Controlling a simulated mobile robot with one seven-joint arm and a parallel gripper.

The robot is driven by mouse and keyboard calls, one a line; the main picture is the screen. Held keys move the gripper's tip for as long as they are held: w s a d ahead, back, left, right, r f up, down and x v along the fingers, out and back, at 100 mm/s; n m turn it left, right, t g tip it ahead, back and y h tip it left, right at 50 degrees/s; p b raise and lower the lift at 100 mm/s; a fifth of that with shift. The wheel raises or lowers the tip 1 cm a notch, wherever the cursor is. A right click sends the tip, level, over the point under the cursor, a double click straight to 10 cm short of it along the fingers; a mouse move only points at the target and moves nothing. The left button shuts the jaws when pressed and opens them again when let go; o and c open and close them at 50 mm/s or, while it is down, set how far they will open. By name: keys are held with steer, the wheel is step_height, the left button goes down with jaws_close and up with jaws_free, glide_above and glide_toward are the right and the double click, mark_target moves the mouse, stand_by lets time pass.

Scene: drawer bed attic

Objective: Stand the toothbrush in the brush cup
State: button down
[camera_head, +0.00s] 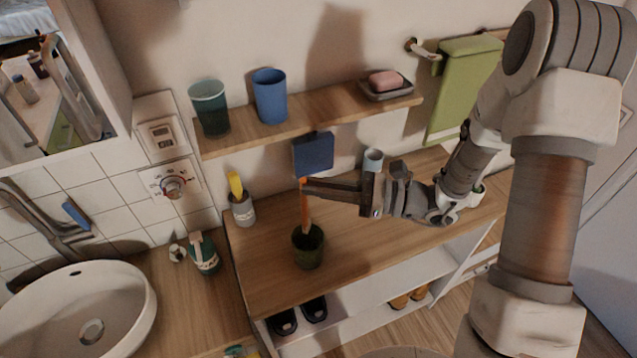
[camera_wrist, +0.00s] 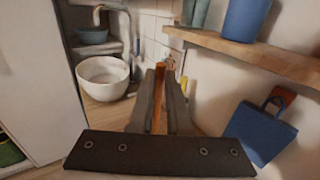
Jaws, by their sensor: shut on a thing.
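An orange toothbrush (camera_head: 305,208) stands nearly upright in the head view. My gripper (camera_head: 305,187) is shut on its upper part from the right. In the wrist view the orange toothbrush (camera_wrist: 158,100) lies between the two fingers of my gripper (camera_wrist: 160,85). A dark green cup (camera_head: 308,255) stands on the wooden cabinet top directly below. The lower end of the toothbrush reaches the cup's mouth and looks to be inside it. How deep it goes, and whether it touches the bottom, is hidden.
A grey holder (camera_head: 242,211) with a yellow item stands left. A wall shelf (camera_head: 320,117) above bears a teal cup (camera_head: 209,108), a blue cup (camera_head: 270,96) and a soap dish (camera_head: 389,91). A blue hanging item (camera_head: 313,154) is behind my gripper. The cabinet top (camera_head: 265,285) has free room.

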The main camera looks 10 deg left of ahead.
step_height(320, 180, down, 8)
steer(key=b, duration=0.6)
steer(key=shift+f, duration=0.2)
steer(key=c, duration=0.8)
jaws_free()
steer(key=shift+d, duration=0.1)
steer(key=d+b, duration=0.1)
steer(key=d, duration=1.6)
steer(key=shift+s, duration=0.35)
